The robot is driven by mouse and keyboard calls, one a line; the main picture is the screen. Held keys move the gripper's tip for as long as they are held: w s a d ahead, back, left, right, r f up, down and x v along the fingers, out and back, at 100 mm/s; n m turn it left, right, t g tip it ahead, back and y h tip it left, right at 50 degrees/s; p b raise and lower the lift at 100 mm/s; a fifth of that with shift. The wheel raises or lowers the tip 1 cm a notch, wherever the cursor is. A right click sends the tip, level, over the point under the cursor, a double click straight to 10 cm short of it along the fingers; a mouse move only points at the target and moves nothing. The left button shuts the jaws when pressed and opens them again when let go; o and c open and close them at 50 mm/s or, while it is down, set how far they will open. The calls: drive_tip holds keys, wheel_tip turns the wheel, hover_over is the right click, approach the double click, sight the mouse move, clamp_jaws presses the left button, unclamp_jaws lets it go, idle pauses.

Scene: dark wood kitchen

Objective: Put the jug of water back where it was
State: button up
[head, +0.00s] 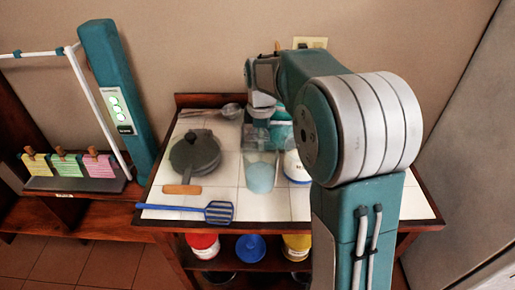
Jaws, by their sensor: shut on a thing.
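The jug of water (260,174) is a clear, tall container with pale blue in its lower part. It is upright over the white tiled counter (225,196), near the middle. My gripper (260,116) is at the jug's upper part, shut on it. The fingertips are small and partly hidden, so the exact grip is unclear. I cannot tell whether the jug's base touches the tiles.
A dark lidded pot (195,152) stands left of the jug. A blue spatula (218,212) lies at the front edge. A white-and-blue container (295,167) is close on the right, partly behind my arm. A teal post (117,100) rises at left.

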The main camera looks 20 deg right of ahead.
drive_tip(key=shift+w+a+f, duration=0.15)
drive_tip(key=shift+w+f, duration=0.25)
drive_tip(key=shift+f, duration=0.05)
drive_tip(key=shift+w+a+f, duration=0.1)
drive_tip(key=shift+w+f, duration=0.05)
drive_tip(key=shift+f, duration=0.75)
drive_tip(key=shift+w+f, duration=0.1)
drive_tip(key=shift+f, duration=0.8)
drive_tip(key=o, duration=1.3)
drive_tip(key=shift+f, duration=0.1)
wheel_tip(320, 180, up, 12)
drive_tip(key=s+a+r+m+t, duration=0.1)
drive_tip(key=s+r+m+t, duration=0.1)
drive_tip(key=s+r+m, duration=0.35)
drive_tip(key=s+f+m+t, duration=0.1)
drive_tip(key=s+f+m, duration=0.1)
drive_tip(key=s, duration=0.5)
drive_tip(key=s+a+f+m+t, duration=0.1)
drive_tip(key=s+f+m, duration=0.1)
drive_tip(key=s+m, duration=0.2)
drive_tip(key=s+a+f+m+t, duration=0.1)
drive_tip(key=s+f+m, duration=0.1)
drive_tip(key=s, duration=0.9)
drive_tip(key=shift+m+t, duration=0.3)
drive_tip(key=shift+m, duration=0.15)
